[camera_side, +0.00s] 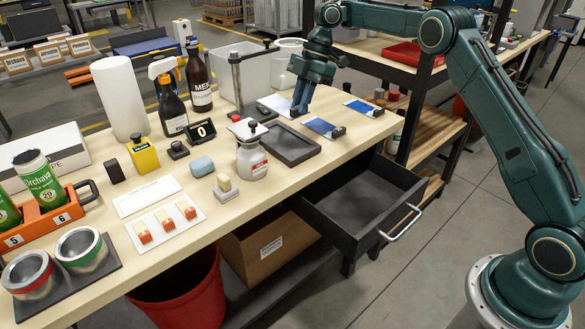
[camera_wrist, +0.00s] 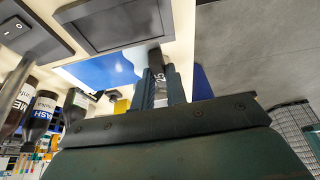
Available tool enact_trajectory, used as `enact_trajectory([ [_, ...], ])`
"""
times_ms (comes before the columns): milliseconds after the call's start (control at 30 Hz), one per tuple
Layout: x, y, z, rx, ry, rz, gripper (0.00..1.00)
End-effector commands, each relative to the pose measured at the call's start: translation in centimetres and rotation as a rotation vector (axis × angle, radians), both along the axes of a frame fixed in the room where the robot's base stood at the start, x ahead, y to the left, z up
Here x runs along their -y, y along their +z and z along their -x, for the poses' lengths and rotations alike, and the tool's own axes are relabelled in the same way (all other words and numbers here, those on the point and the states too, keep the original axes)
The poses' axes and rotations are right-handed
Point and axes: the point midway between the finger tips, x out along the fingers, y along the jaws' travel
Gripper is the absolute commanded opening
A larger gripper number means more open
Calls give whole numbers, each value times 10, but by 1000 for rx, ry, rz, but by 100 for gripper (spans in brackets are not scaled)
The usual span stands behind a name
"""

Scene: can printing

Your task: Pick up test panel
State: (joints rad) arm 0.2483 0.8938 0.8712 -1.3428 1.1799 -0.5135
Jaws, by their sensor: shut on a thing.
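Three flat blue-and-white test panels with dark end blocks show toward the right of the bench. One panel (camera_side: 274,103) is beside my gripper (camera_side: 299,112), a second (camera_side: 320,126) lies in front, and a third (camera_side: 360,107) lies to the right. In the wrist view my gripper (camera_wrist: 161,88) is shut on the grey end block of a test panel (camera_wrist: 122,70). The block bears a mark like "25". The fingers hide part of the block. I cannot tell whether the panel touches the bench. Another blue patch (camera_wrist: 203,84) shows behind the fingers.
A dark square tray (camera_side: 290,146) lies just in front, with an open drawer (camera_side: 358,198) below the bench edge. A red bin (camera_side: 402,53) sits behind.

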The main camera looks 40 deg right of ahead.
Motion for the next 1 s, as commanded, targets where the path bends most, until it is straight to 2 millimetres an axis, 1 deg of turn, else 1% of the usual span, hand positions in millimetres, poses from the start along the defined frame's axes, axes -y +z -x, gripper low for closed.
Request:
enact_trajectory([
  [700,0,1,0,0,-2,0,0],
  [1000,0,2,2,0,-36,0,0],
])
